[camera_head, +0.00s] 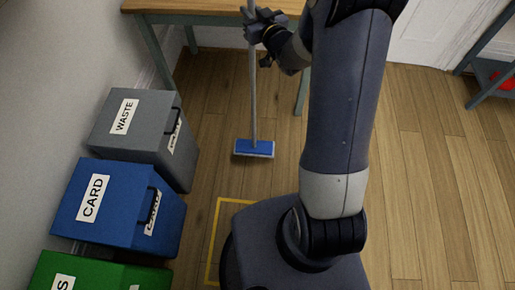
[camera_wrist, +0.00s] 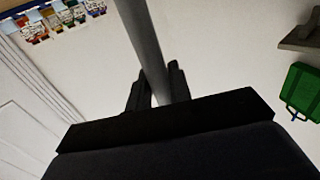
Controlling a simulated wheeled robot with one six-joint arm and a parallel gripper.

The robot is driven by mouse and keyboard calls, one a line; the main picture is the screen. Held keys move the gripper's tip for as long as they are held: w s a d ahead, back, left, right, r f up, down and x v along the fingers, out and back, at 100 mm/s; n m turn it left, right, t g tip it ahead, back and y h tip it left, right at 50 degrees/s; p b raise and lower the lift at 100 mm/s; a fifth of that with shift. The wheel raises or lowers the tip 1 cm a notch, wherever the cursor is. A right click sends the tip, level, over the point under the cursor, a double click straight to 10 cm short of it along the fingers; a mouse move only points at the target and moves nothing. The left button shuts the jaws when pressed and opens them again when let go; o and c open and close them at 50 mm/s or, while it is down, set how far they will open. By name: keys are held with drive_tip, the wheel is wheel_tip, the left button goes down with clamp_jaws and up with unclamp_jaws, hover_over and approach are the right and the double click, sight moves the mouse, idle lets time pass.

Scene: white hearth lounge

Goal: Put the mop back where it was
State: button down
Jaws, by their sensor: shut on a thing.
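The mop (camera_head: 253,100) stands nearly upright in the head view, with a grey pole and a blue head (camera_head: 254,148) low at the wooden floor. I cannot tell whether the head touches the floor. My gripper (camera_head: 256,28) is shut on the upper pole. In the wrist view the pole (camera_wrist: 143,40) runs between the two dark fingers of my gripper (camera_wrist: 158,88). The top of the pole is out of the head view.
A wooden table (camera_head: 215,6) with green-grey legs stands behind the mop. Grey WASTE (camera_head: 150,110), blue CARD (camera_head: 115,205) and green (camera_head: 95,272) bins line the left wall. A yellow floor outline (camera_head: 213,240) lies partly behind my base. Floor at right is clear. A shelf (camera_head: 490,75) stands far right.

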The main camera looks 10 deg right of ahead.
drive_tip(key=w+d+f+b, duration=0.1)
drive_tip(key=d+b, duration=0.1)
drive_tip(key=b, duration=0.7)
drive_tip(key=shift+w+f+b, duration=0.3)
drive_tip(key=shift+w+f, duration=0.05)
wheel_tip(320, 180, down, 10)
drive_tip(key=b, duration=0.3)
drive_tip(key=shift+f, duration=0.1)
drive_tip(key=c, duration=1.3)
unclamp_jaws()
